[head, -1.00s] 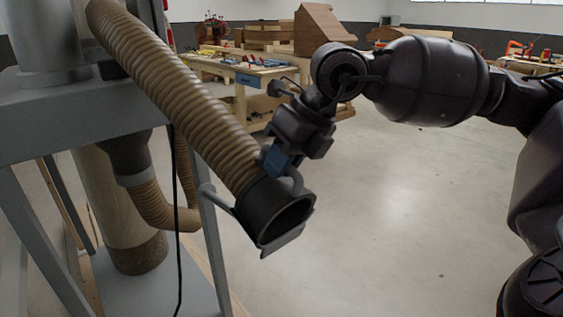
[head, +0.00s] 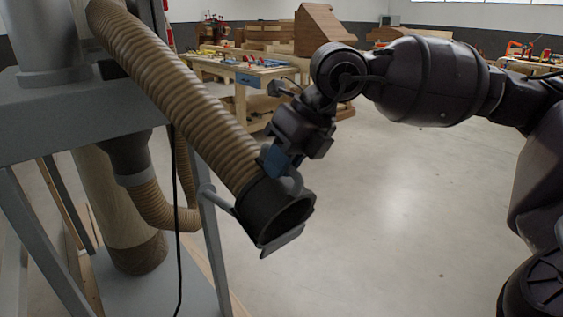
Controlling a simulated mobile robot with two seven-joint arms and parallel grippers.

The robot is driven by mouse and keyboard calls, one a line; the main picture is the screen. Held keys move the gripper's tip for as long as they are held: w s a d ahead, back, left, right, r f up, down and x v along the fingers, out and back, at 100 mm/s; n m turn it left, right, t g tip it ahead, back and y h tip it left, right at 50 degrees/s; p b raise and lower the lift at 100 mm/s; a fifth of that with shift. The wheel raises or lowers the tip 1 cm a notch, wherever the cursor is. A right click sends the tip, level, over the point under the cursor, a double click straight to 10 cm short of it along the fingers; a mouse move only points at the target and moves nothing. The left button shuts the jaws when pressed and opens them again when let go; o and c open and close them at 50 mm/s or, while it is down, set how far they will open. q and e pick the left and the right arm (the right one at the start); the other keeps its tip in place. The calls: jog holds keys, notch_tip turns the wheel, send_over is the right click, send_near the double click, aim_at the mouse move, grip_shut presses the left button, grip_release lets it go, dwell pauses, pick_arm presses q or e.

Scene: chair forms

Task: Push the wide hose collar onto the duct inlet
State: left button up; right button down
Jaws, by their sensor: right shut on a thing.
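The wide hose collar (head: 262,212) is a dark, open-mouthed cuff on the lower end of a thick tan ribbed hose (head: 178,92). It tilts down, its mouth facing the lower right. My right gripper (head: 277,168), with blue on its fingers, is shut at the collar's upper edge; its fingertips are partly hidden. A grey cradle (head: 285,243) with curved arms surrounds the collar and reaches back to the stand; whether it bears the collar's weight I cannot tell. I cannot make out the duct inlet. My left gripper is not in view.
A grey metal stand (head: 75,115) fills the left side. A smaller hose (head: 152,205) and a black cable (head: 176,230) hang there. A workbench with tools (head: 236,66) stands behind. The concrete floor (head: 400,220) in the middle and right is clear.

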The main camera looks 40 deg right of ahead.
jog(key=shift+r, duration=0.1)
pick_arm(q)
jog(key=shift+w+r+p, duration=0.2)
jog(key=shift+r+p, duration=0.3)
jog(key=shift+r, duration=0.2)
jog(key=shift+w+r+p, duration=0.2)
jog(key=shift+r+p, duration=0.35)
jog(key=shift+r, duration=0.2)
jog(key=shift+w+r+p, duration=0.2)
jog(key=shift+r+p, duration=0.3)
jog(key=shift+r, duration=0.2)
pick_arm(e)
jog(key=shift+r, duration=3.5)
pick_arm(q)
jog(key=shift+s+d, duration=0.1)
pick_arm(e)
jog(key=shift+d, duration=0.1)
